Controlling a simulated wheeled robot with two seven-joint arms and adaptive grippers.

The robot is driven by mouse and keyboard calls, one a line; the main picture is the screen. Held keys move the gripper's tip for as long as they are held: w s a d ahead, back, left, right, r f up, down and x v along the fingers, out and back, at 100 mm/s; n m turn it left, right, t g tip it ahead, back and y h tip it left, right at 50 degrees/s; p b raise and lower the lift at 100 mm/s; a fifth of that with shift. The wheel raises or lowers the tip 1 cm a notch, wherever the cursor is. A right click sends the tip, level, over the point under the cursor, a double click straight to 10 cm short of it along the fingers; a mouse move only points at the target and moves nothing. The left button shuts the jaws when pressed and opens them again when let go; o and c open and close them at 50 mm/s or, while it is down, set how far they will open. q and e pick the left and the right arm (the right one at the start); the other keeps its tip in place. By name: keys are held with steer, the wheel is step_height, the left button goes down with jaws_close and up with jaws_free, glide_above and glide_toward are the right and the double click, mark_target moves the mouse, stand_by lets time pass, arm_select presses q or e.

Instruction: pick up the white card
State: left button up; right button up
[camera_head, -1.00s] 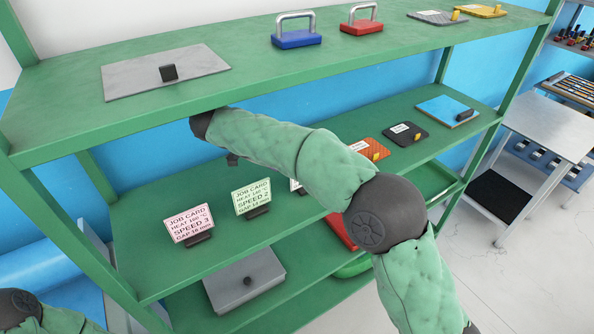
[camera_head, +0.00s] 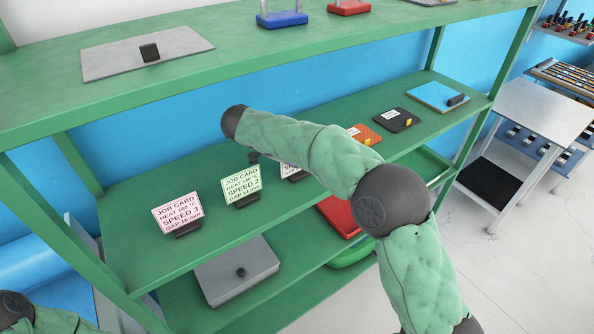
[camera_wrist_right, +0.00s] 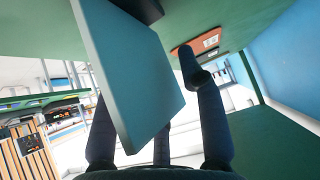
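The white card (camera_head: 290,172) stands on the middle shelf, right of the pink card (camera_head: 177,213) and the green card (camera_head: 240,186). My right forearm hides much of it. My right gripper (camera_head: 253,157) shows only as a small dark piece left of the white card and close to it. In the right wrist view, the fingers of my right gripper (camera_wrist_right: 155,125) are spread apart. A large shaded blue-grey card face (camera_wrist_right: 130,70) with a black foot overlaps the left finger. That view does not show which card this is, nor any clear grip. My left gripper is out of view.
The upper green shelf (camera_head: 245,75) is above my right arm. Orange (camera_head: 363,134) and black (camera_head: 397,119) plates and a blue board (camera_head: 437,96) lie farther right on the middle shelf. A grey box (camera_head: 238,268) sits below.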

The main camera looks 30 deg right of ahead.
jaws_close()
steer(key=shift+r, duration=0.1)
stand_by(0.3)
